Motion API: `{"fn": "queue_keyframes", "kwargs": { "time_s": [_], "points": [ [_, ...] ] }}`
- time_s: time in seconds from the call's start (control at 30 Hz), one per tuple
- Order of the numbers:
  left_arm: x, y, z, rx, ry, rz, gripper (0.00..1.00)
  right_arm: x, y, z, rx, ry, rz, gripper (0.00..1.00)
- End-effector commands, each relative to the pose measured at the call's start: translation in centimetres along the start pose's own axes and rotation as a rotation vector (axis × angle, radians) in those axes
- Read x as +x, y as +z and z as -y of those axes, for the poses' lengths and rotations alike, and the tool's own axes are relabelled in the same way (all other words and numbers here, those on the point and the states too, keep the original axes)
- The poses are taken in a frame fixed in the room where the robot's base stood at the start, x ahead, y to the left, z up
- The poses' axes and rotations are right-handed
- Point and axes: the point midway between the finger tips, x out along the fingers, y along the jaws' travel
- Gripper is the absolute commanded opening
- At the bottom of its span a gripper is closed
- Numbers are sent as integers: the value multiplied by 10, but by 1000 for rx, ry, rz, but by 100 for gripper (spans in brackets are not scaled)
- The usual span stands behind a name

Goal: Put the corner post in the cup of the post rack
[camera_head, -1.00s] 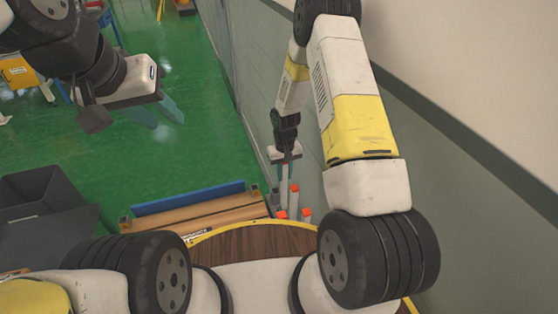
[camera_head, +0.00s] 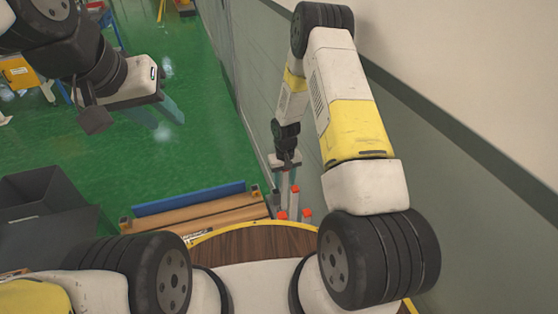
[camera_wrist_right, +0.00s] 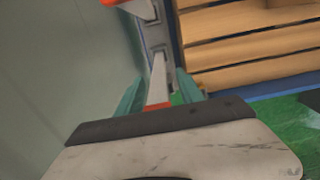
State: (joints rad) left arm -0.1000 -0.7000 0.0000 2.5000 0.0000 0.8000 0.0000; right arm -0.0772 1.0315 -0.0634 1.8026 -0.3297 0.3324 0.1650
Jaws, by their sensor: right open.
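My right gripper (camera_head: 286,184) points down among upright pale posts with orange-red ends, close to the wall. In the right wrist view its two teal fingers (camera_wrist_right: 158,92) are apart. A pale post (camera_wrist_right: 158,78) with an orange end lies between them; whether they touch it I cannot tell. Another orange-ended post (camera_wrist_right: 128,3) shows at the top edge. In the head view, orange ends show on one post (camera_head: 294,190) and on two nearer ones, left (camera_head: 282,215) and right (camera_head: 306,215). The rack's cups are hidden. My left gripper (camera_head: 156,118) is open and empty over the floor.
Wooden slats (camera_head: 210,212) and a blue board (camera_head: 188,198) lie left of the posts. A dark grey bin (camera_head: 38,190) stands at the far left. The wall (camera_head: 245,90) runs close along the right arm. Green floor is clear in the middle.

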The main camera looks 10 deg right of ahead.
Motion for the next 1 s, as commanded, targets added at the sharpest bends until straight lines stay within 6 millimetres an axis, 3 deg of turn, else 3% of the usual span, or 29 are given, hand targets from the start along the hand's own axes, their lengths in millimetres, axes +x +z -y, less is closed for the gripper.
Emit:
{"fn": "queue_keyframes", "kwargs": {
  "time_s": [0.17, 0.6, 0.87, 1.0],
  "points": [
    [0, 0, 0, 0, 0, 0, 36, -16, -1, 0, 0, 0, -3, 44],
    [0, 0, 0, 0, 0, 0, 36, -104, -1, 0, 0, 0, -3, 44],
    [0, 0, 0, 0, 0, 0, 36, -134, 0, -1, 4, -1, -13, 44],
    [0, 0, 0, 0, 0, 0, 36, -184, 4, -5, 23, -5, -62, 44]
  ]
}}
